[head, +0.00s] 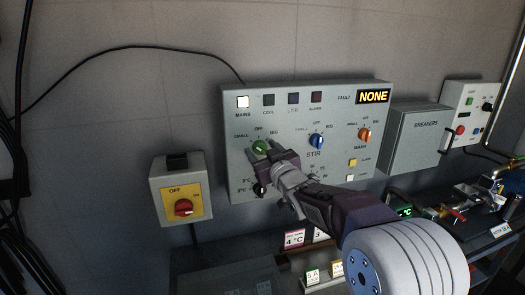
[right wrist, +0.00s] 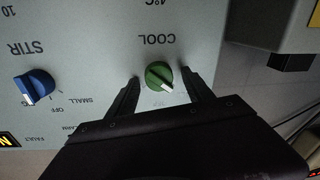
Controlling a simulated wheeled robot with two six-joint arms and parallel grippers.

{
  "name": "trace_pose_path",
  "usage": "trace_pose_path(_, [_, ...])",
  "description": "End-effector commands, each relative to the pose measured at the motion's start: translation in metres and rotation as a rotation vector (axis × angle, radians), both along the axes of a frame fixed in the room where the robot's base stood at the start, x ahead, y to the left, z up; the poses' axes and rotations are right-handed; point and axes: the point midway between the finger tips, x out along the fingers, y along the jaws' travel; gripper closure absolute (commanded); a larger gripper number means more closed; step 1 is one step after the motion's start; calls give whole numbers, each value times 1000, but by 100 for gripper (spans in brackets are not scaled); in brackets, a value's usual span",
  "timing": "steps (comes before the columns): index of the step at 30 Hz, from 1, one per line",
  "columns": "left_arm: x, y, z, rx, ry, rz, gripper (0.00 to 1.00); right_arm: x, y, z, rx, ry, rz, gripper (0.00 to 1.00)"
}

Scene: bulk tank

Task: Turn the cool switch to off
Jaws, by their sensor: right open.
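The cool switch is a green round knob (head: 259,147) on the grey control panel (head: 232,110), below the printed words SMALL, OFF and BIG. In the right wrist view, upside down, the green knob (right wrist: 157,76) has a white pointer slanting to the lower right, toward the SMALL side. My right gripper (head: 268,156) is at the panel, open. In the wrist view its two fingers (right wrist: 161,78) stand on either side of the knob, with a gap visible on each side. The knob's printed positions are hard to read there. My left gripper is out of view.
The blue stir knob (head: 317,142) and orange knob (head: 364,134) are to the right on the same panel. A black knob (head: 260,190) is just below the gripper. A yellow box with a red switch (head: 183,208) is lower left. The breakers box (head: 425,135) is right.

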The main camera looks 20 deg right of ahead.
Motion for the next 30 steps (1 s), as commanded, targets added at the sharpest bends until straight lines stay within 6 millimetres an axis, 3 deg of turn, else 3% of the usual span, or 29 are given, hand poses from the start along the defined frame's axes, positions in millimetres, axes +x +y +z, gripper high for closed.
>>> trace_pose_path(3, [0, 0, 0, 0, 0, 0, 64, 0, 0, 0, 0, 0, 0, 40])
trace_pose_path(4, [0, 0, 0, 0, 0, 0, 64, 0, 0, 0, 0, 0, 0, 46])
trace_pose_path(10, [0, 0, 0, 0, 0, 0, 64, 0, 0, 0, 0, 0, 0, 100])
trace_pose_path(20, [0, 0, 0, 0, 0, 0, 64, -1, 0, 0, 52, 2, 0, 100])
trace_pose_path(30, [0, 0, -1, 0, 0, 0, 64, 0, -1, -1, 305, 11, 0, 100])
